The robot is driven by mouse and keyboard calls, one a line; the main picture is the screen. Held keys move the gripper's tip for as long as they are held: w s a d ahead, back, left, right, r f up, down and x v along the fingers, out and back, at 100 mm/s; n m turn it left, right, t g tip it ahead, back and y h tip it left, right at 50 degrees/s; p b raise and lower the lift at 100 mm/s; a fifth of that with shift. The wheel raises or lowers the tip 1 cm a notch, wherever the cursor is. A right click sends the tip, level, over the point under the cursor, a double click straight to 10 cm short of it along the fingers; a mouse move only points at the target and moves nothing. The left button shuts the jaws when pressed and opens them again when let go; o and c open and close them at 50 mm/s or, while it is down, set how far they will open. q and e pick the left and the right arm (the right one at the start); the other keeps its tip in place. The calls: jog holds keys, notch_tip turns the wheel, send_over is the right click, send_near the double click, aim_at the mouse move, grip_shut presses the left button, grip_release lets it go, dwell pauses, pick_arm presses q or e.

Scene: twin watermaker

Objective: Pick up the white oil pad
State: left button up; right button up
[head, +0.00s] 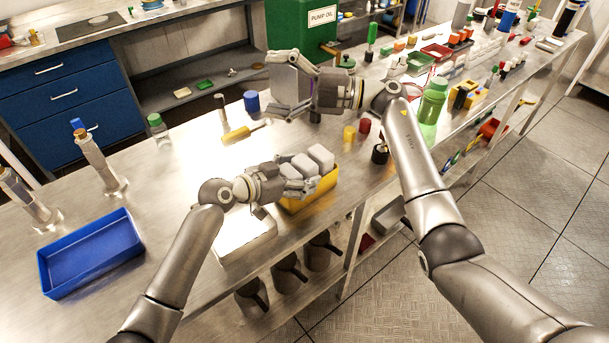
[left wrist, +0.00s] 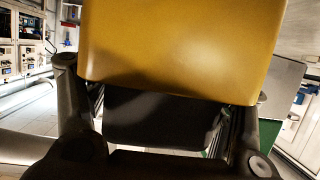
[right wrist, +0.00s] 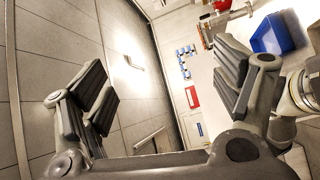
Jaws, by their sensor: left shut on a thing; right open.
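Several white oil pads (head: 320,156) stand in a yellow bin (head: 312,196) at the middle of the workbench. My left gripper (head: 300,186) is at the bin's left side and shut on it, its fingers partly hiding the bin and pads. In the left wrist view the bin's yellow wall (left wrist: 180,45) fills the top middle, and a dark shape lies between the fingers; the pads do not show there. My right gripper (head: 274,84) is open and empty beyond the bin, above the bench; its spread fingers also show in the right wrist view (right wrist: 165,95).
A blue tray (head: 90,255) lies at the left. A pale flat box (head: 245,238) sits under my left wrist at the front edge. A green bottle (head: 430,105) and small red and yellow caps stand to the right. Dark jugs (head: 290,272) are below the bench.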

jog(key=s+a+f+g+h, duration=0.3)
jog(key=a+f+g+h, duration=0.1)
jog(key=a, duration=0.3)
jog(key=m+h, duration=0.5)
jog(key=h, duration=0.9)
send_near(305, 161)
notch_tip(305, 161, down, 3)
jog(key=shift+s+d+f+t, duration=0.1)
jog(key=shift+s+t, duration=0.1)
jog(key=shift+t, duration=0.2)
jog(key=shift+s+a+f, duration=0.1)
jog(key=shift+s+f, duration=0.1)
jog(key=shift+f, duration=0.6)
jog(key=shift+s+a+f, duration=0.1)
jog(key=shift+s+f, duration=0.05)
jog(key=shift+f, duration=0.65)
jog(key=shift+s+a+f, duration=0.1)
jog(key=shift+s+f, duration=0.1)
jog(key=shift+f, duration=0.65)
jog(key=c, duration=0.9)
